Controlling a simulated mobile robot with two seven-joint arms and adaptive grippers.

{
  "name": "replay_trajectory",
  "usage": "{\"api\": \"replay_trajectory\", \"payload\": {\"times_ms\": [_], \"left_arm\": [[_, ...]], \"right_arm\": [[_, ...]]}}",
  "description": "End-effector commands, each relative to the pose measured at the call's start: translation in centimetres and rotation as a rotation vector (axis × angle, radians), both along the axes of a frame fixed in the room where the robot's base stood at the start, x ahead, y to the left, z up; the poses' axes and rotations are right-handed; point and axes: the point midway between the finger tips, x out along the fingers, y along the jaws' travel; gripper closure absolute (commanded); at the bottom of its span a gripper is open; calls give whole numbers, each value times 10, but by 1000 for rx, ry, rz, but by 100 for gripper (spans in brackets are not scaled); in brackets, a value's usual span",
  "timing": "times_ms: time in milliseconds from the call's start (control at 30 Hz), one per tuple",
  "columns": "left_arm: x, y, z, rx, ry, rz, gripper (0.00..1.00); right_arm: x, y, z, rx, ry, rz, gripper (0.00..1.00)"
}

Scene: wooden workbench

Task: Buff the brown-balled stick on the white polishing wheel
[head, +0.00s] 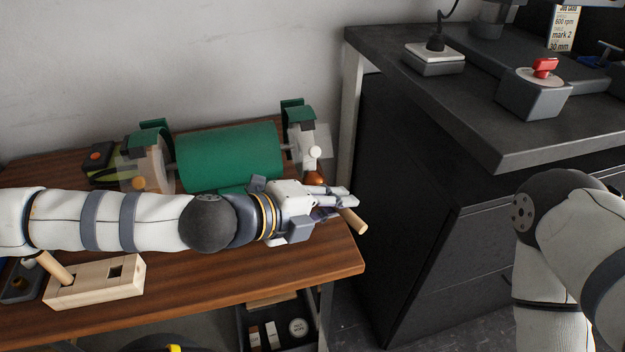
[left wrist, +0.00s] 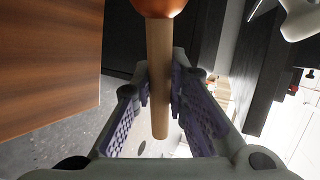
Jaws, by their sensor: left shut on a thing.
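The brown-balled stick (head: 354,222) is in my left gripper (head: 337,205), which is shut around its pale wooden handle. Its glossy brown ball (head: 315,178) shows just beyond the fingers, below the whitish wheel (head: 323,136) at the right end of the green grinder (head: 228,155). I cannot tell whether ball and wheel touch. In the left wrist view the handle (left wrist: 159,85) runs between the finger pads, with the ball (left wrist: 158,6) cut off at the top edge. My right arm shows at the right, but its gripper is out of view.
A wooden block (head: 100,280) with a square hole and a leaning stick (head: 55,267) stands at the bench's front left. A greyish wheel (head: 150,160) is at the grinder's left end. A dark bench (head: 470,130) with a red switch (head: 544,67) rises at the right.

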Motion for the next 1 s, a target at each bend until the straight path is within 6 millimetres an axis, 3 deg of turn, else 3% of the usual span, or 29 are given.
{"api": "replay_trajectory", "payload": {"times_ms": [333,1000], "left_arm": [[0,0,1,1,-4,3,100],[-68,-23,1,0,-1,-1,100]], "right_arm": [[0,0,1,0,-1,0,60],[8,0,9,0,-28,0,60]]}}
